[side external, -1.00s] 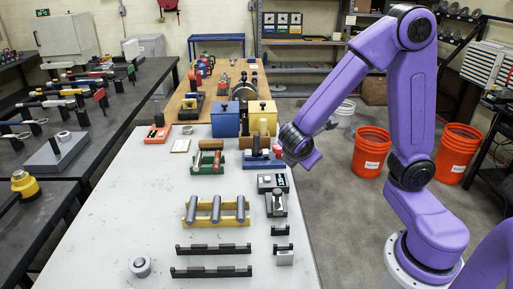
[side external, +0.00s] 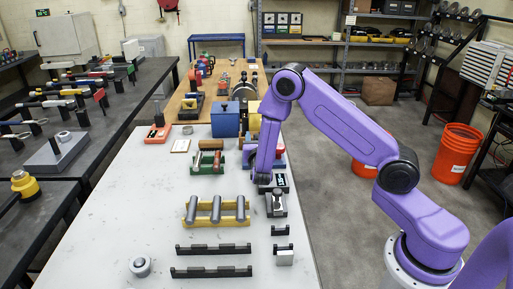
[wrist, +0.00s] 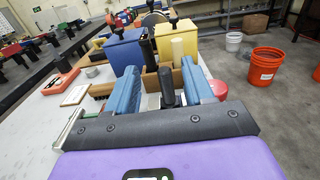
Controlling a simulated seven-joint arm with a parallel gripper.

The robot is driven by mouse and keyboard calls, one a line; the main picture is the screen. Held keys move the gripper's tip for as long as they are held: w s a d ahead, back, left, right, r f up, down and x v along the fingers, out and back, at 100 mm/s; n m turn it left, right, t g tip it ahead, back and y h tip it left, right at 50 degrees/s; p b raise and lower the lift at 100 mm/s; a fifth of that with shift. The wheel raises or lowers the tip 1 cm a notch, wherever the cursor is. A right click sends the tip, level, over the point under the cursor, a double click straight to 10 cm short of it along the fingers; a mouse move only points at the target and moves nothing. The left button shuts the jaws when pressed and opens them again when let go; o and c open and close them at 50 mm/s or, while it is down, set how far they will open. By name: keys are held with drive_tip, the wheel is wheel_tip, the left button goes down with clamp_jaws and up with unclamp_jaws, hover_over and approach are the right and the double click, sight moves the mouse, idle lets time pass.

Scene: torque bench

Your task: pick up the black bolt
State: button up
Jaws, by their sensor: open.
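My gripper (wrist: 160,68) shows in the wrist view as two blue fingers set well apart, with nothing held between them. A short dark upright piece (wrist: 167,87) appears in the gap between the fingers, closer to the right one; it may be the black bolt, but I cannot tell for sure. A taller black cylinder (wrist: 147,49) stands farther back, between the blue and yellow boxes. In the side view my arm's end hangs over the right part of the white table, and the fingers are hard to make out there.
A blue box (wrist: 125,52) and a yellow box (wrist: 185,40) stand beyond the fingers. A yellow rack with grey rollers (side external: 216,220) and black rails (side external: 213,249) lie nearer on the white table (side external: 130,215). Orange buckets (side external: 456,152) stand on the floor to the right.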

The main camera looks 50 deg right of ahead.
wheel_tip(320, 180, down, 6)
drive_tip(key=shift+w+d+f, duration=0.15)
drive_tip(key=shift+d, duration=0.1)
drive_tip(key=shift+x, duration=3.45)
drive_tip(key=c, duration=0.9)
clamp_jaws()
drive_tip(key=shift+r, duration=0.2)
